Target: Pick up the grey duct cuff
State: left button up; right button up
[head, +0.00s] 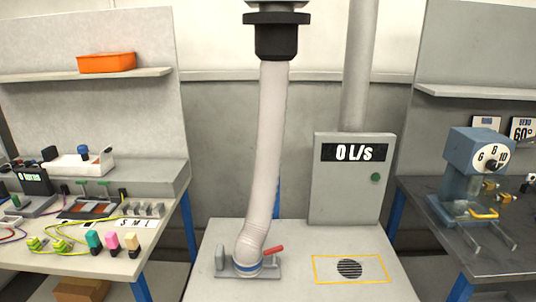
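A pale flexible duct (268,150) hangs from a black round fitting (277,36) at the top and bends at its lower end. The grey duct cuff (247,266) appears to be the banded lower end of this duct, with a blue ring around it. It sits on a flat grey holder plate (273,271) on the light table. A red lever (273,250) is just right of the cuff and a grey upright block (220,257) is to its left. Neither of my grippers is in view.
Right of the cuff, a yellow-outlined round vent (349,268) lies in the tabletop (310,239). A grey box reading "0 L/s" (345,180) stands behind. Benches with connectors (113,241) and a blue-grey machine (474,160) flank the table.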

aim_at(227, 266)
jog(key=i+l+u, duration=0.1)
jog(key=i+u, duration=0.15)
jog(key=u, duration=0.15)
jog(key=i+l+u, duration=0.2)
jog(key=u, duration=0.15)
jog(key=i+l+u, duration=0.15)
jog(key=u, duration=0.25)
jog(key=l, duration=0.1)
